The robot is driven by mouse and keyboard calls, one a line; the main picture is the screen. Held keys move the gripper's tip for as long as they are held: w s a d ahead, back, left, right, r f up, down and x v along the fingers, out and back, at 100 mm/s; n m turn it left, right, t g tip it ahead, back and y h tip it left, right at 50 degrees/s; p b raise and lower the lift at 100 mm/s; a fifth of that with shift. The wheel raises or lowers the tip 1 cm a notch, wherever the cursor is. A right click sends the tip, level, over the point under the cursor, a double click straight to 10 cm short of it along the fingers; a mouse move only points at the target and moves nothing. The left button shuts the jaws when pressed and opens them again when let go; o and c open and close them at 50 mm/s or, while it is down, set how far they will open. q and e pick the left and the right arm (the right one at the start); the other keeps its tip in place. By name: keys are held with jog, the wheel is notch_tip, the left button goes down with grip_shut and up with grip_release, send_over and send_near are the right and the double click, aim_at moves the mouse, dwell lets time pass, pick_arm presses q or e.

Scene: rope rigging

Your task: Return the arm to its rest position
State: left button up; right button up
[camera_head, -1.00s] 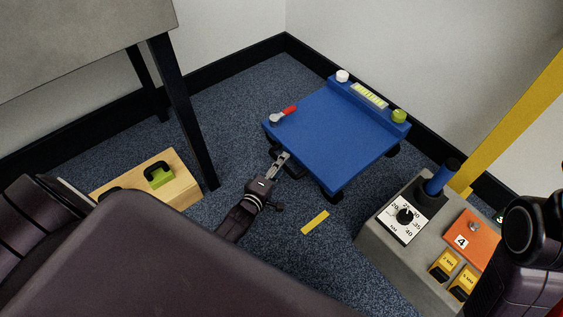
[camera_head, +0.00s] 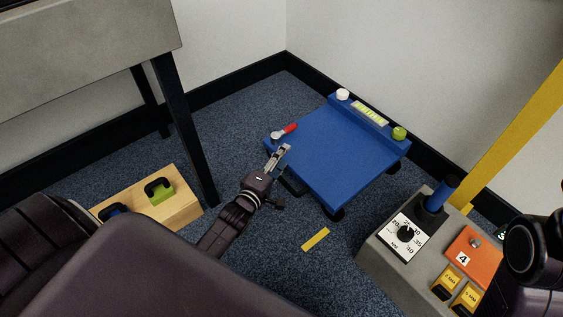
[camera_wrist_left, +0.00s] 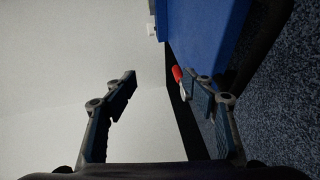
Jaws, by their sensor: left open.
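My left gripper (camera_head: 278,155) is open and empty. In the head view it appears against the near left edge of a blue wheeled platform (camera_head: 335,155), just below a red-handled lever (camera_head: 288,130). I cannot tell whether it touches the platform. In the left wrist view, the two fingers of the left gripper (camera_wrist_left: 163,82) are spread apart with nothing between them. The red handle (camera_wrist_left: 177,73) shows beside the right finger there, with the blue platform (camera_wrist_left: 212,35) above. My right arm shows at the right edge of the head view; its gripper is out of view.
A grey console (camera_head: 378,249) with a dial, a blue handle (camera_head: 441,196) and yellow switches stands at the right. A wooden block (camera_head: 183,211) with a green part lies left, by a grey table (camera_head: 90,55). A yellow strip (camera_head: 315,240) lies on the carpet.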

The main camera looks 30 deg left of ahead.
pick_arm(q)
jog(key=shift+s+d+f, duration=0.1)
jog(key=shift+s+f, duration=0.1)
jog(key=shift+f, duration=0.35)
jog(key=shift+c, duration=0.5)
jog(key=shift+f, duration=0.1)
